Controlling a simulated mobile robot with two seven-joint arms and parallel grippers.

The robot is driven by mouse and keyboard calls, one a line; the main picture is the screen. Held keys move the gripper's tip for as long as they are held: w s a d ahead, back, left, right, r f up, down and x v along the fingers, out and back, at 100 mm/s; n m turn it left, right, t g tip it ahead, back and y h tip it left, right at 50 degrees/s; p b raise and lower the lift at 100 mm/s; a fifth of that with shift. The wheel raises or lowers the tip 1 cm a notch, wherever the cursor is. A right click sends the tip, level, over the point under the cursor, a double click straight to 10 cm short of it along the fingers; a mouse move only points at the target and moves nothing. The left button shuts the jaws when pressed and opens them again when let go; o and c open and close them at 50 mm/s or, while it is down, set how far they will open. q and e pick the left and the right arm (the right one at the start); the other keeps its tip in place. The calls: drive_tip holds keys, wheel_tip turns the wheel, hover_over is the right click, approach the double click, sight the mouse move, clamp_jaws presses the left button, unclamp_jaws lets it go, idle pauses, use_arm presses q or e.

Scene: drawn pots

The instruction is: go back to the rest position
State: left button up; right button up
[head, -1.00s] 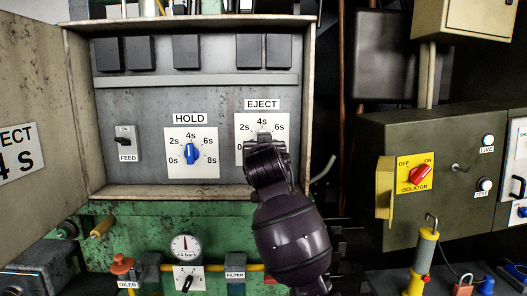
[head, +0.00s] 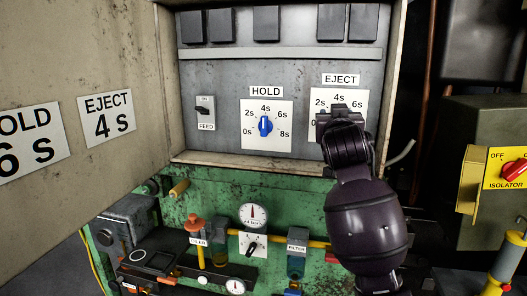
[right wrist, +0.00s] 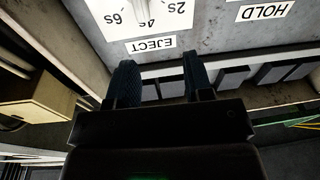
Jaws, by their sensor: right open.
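My right gripper (head: 340,118) is in front of the EJECT dial (head: 318,130) in the head view and hides its middle and lower right. In the right wrist view its two fingers (right wrist: 160,72) are apart with nothing between them. That view is upside down and shows part of the EJECT dial plate (right wrist: 145,18) beyond the fingertips; the EJECT knob is not visible. The HOLD dial (head: 283,110) has a blue knob (head: 265,126) with its white mark pointing up, near 4s. My left gripper is not in view.
The open cabinet door (head: 70,60) at left carries signs HOLD 6 S (head: 28,143) and EJECT 4 S (head: 106,116). The cabinet's lower edge (head: 250,166) runs below the dials. A gauge (head: 252,214) and yellow pipe lie lower. A yellow isolator plate (head: 508,168) is at right.

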drive_tip(key=s+d+f+n+y, duration=0.15)
drive_tip(key=s+f, duration=0.25)
drive_tip(key=f, duration=0.7)
drive_tip(key=s+f+n+g+y, duration=0.15)
drive_tip(key=s+f, duration=0.35)
drive_tip(key=f, duration=0.6)
drive_tip(key=s+d+f+n+t+y, duration=0.15)
drive_tip(key=s+f, duration=0.25)
drive_tip(key=f, duration=0.7)
drive_tip(key=s+d+f+m+g, duration=0.1)
drive_tip(key=s+d+f+g, duration=0.1)
drive_tip(key=s+f, duration=0.9)
drive_tip(key=s+d+f+m+g+h, duration=0.1)
drive_tip(key=s+d+f+g, duration=0.2)
drive_tip(key=s+f, duration=0.8)
drive_tip(key=s+g, duration=0.2)
drive_tip(key=s, duration=0.1)
drive_tip(key=shift+s, duration=0.2)
drive_tip(key=shift+c, duration=0.4)
drive_tip(key=shift+a, duration=0.1)
